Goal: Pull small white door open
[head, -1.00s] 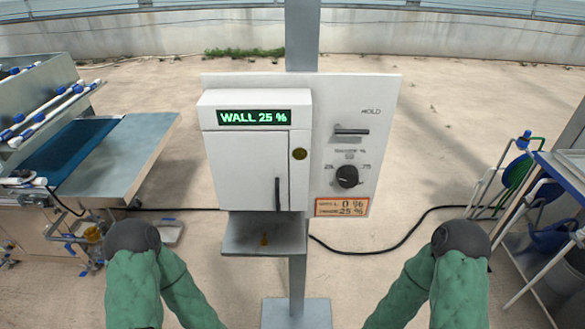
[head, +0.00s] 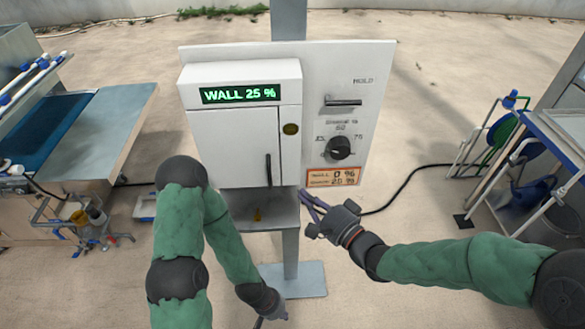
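The small white door (head: 236,158) is on the front of a white box on the panel, below a green display reading WALL 25 %. It looks shut, with a dark vertical handle (head: 268,171) at its lower right. My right gripper (head: 306,211) is below and right of the handle, beside the shelf, apart from the door. Its fingers look spread and hold nothing visible. My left gripper (head: 260,321) points down at the bottom edge, well below the door. Its fingers are mostly cut off by the frame.
A grey shelf (head: 275,215) with a small yellowish mark juts out under the door. A dark lever (head: 342,102) and a black knob (head: 340,148) are right of it. A post holds the panel.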

